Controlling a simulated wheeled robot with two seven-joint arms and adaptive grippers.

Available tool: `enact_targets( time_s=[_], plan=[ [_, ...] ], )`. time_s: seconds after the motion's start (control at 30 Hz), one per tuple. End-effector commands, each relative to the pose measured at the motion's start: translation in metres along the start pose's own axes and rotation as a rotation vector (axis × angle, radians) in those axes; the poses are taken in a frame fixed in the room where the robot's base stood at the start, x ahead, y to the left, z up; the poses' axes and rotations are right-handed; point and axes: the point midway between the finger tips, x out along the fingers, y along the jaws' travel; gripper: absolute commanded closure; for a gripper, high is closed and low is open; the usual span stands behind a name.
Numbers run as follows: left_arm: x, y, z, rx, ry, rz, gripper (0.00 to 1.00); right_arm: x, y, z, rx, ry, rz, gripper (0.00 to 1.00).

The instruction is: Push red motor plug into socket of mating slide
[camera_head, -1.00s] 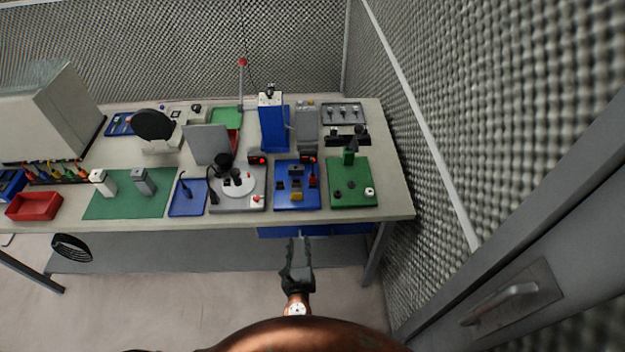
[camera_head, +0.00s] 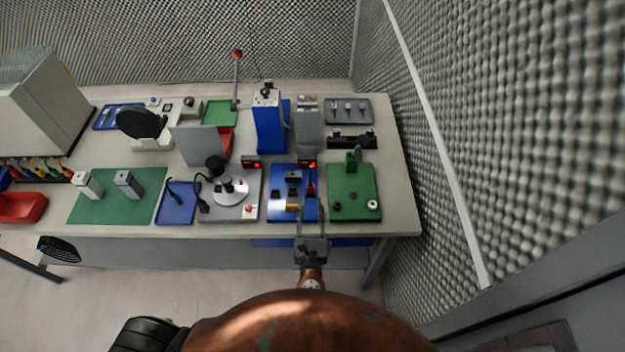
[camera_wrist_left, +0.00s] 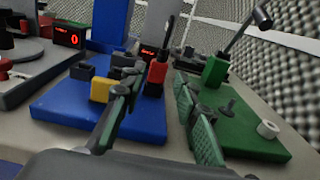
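A red plug (camera_head: 311,188) with a dark cable stands at the right side of a blue fixture plate (camera_head: 278,214). In the left wrist view the red plug (camera_wrist_left: 157,74) shows between and beyond my fingertips. Small black blocks (camera_head: 292,177) and a yellow block (camera_head: 292,207) sit left of it on the plate. I cannot tell which part is the slide's socket. My left gripper (camera_head: 310,207) is open and empty at the plate's front edge. In the wrist view its fingers (camera_wrist_left: 156,92) are spread, short of the plug. My right gripper is not in view.
A green fixture plate (camera_head: 356,207) with a post and a white ring stands close on the right. A grey fixture (camera_head: 245,210) with a round disc stands on the left. Displays and tall blue and grey units (camera_head: 268,128) stand behind. A foam wall bounds the right.

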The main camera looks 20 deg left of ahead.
Motion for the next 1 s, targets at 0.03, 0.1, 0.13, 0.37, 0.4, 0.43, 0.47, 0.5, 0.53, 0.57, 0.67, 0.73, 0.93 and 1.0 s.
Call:
enact_targets(
  time_s=[0.03, 0.1, 0.13, 0.37, 0.4, 0.43, 0.47, 0.5, 0.53, 0.57, 0.67, 0.73, 0.93, 1.0],
  plan=[
    [0.001, 0.001, 0.000, 0.000, 0.000, 0.002, 0.72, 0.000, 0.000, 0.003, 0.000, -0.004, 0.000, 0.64],
    [0.004, 0.003, 0.000, 0.000, 0.000, 0.005, 0.72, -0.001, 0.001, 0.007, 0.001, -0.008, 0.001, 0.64],
    [0.007, 0.003, 0.000, 0.000, 0.000, 0.007, 0.72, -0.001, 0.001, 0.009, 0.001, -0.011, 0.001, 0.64],
    [0.030, 0.006, -0.002, 0.001, 0.000, 0.013, 0.72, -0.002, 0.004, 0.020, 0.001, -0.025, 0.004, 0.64],
    [0.035, 0.006, -0.003, 0.000, 0.000, 0.013, 0.72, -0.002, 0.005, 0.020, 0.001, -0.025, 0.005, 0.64],
    [0.039, 0.006, -0.003, 0.000, 0.000, 0.013, 0.72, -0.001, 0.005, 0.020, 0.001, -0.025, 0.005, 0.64],
    [0.043, 0.006, -0.004, 0.000, -0.001, 0.013, 0.72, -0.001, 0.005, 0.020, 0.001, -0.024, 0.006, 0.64],
    [0.050, 0.005, -0.005, 0.000, -0.001, 0.012, 0.72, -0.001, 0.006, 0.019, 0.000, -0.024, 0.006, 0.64],
    [0.054, 0.004, -0.006, 0.000, -0.001, 0.011, 0.72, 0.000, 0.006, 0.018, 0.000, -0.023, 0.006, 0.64],
    [0.059, 0.004, -0.007, 0.000, -0.001, 0.012, 0.72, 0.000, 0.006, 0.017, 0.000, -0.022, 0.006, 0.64],
    [0.071, 0.004, -0.007, 0.000, -0.001, 0.012, 0.72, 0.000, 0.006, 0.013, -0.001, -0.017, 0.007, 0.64],
    [0.076, 0.003, -0.007, -0.001, 0.000, 0.010, 0.72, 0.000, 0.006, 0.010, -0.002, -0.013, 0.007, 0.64],
    [0.078, 0.003, -0.007, -0.001, 0.001, 0.009, 0.72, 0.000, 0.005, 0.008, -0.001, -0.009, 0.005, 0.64],
    [0.078, 0.003, -0.007, -0.001, 0.001, 0.009, 0.72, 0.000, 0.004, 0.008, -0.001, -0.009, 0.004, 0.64]
  ],
)
